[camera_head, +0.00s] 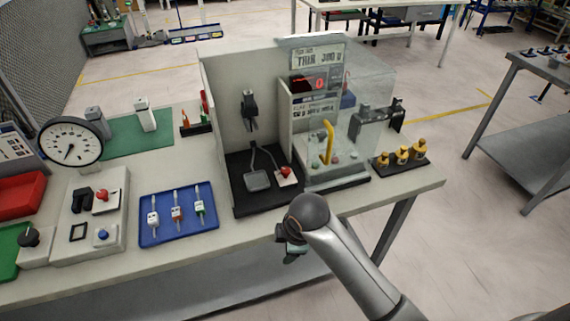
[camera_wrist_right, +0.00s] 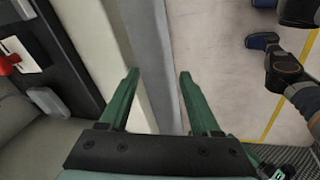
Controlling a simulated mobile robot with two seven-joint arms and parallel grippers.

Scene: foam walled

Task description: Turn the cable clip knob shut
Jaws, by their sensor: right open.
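The red knob (camera_head: 285,171) sits on a small white plate on the black base inside the light-walled booth in the head view. I take it as the cable clip knob; its exact turn is too small to tell. In the right wrist view the red knob (camera_wrist_right: 8,63) shows at the left edge, on its white plate. My right gripper (camera_head: 291,246) is in front of the table's front edge, below and apart from the knob, partly hidden by my wrist. In the right wrist view its green fingers (camera_wrist_right: 157,75) are spread and empty, over the table edge. My left gripper is out of view.
Booth walls (camera_head: 225,110) stand behind and left of the knob. A clear-covered machine with a yellow handle (camera_head: 328,142) stands at its right. A blue tray (camera_head: 178,232) with small connectors lies left. Brass-coloured pieces (camera_head: 402,154) stand right. The booth's front is open.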

